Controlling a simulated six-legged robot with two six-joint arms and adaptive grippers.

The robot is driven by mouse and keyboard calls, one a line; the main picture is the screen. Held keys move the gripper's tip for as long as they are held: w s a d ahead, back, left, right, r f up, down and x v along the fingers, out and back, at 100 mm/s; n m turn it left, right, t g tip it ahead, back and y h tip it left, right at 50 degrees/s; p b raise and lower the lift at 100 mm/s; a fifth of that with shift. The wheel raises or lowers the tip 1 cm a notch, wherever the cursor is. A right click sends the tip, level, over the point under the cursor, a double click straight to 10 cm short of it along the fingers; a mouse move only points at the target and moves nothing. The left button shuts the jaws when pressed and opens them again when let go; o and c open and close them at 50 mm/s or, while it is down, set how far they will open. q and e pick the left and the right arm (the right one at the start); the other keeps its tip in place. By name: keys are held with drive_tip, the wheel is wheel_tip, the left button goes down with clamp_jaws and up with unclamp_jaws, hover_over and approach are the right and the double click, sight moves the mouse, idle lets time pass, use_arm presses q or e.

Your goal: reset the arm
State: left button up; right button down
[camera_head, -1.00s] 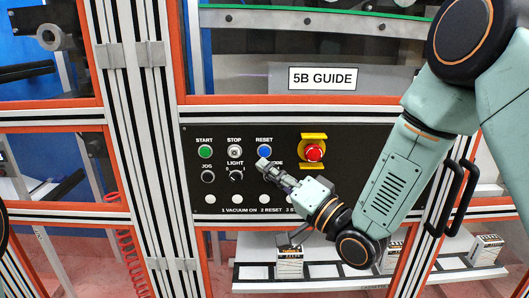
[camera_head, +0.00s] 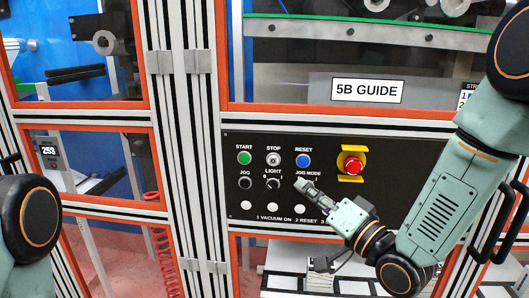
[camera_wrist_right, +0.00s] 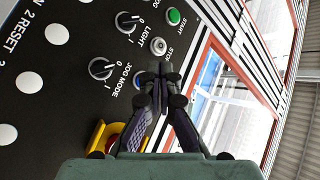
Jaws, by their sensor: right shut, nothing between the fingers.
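My right gripper (camera_head: 303,186) is shut and empty in front of the black control panel (camera_head: 240,204). In the head view its tip sits just below the blue RESET button (camera_head: 303,160), over the JOG MODE knob area. In the right wrist view the closed fingers (camera_wrist_right: 161,84) point at the panel and hide most of the blue button (camera_wrist_right: 138,82). I cannot tell the exact gap to the panel, and no contact shows. My left arm (camera_head: 26,224) shows at the left edge, but its gripper is out of view.
A red emergency stop (camera_head: 353,166) on a yellow plate is right of RESET. The green START button (camera_head: 244,158), STOP button (camera_head: 274,159) and LIGHT knob (camera_head: 273,184) lie left. Orange and aluminium frame posts (camera_head: 190,150) surround the panel.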

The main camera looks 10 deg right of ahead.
drive_tip(key=s+d+f+n+g+h+b, duration=0.1)
drive_tip(key=s+f+g+h+b, duration=0.2)
drive_tip(key=f, duration=0.7)
drive_tip(key=s+d+f+n+g+h+b, duration=0.1)
drive_tip(key=s+d+f+g+b, duration=0.2)
drive_tip(key=f, duration=0.8)
drive_tip(key=s+f+n+g+h+b, duration=0.1)
drive_tip(key=s+f+g+h, duration=0.3)
drive_tip(key=f, duration=0.6)
drive_tip(key=s+d+f+n+g+b, duration=0.1)
drive_tip(key=s+f+g+b, duration=0.6)
drive_tip(key=s+f, duration=1.9)
drive_tip(key=d+b, duration=0.1)
drive_tip(key=b, duration=0.5)
drive_tip(key=shift+s+h, duration=0.25)
drive_tip(key=shift+h, duration=0.15)
drive_tip(key=shift+f, duration=0.1)
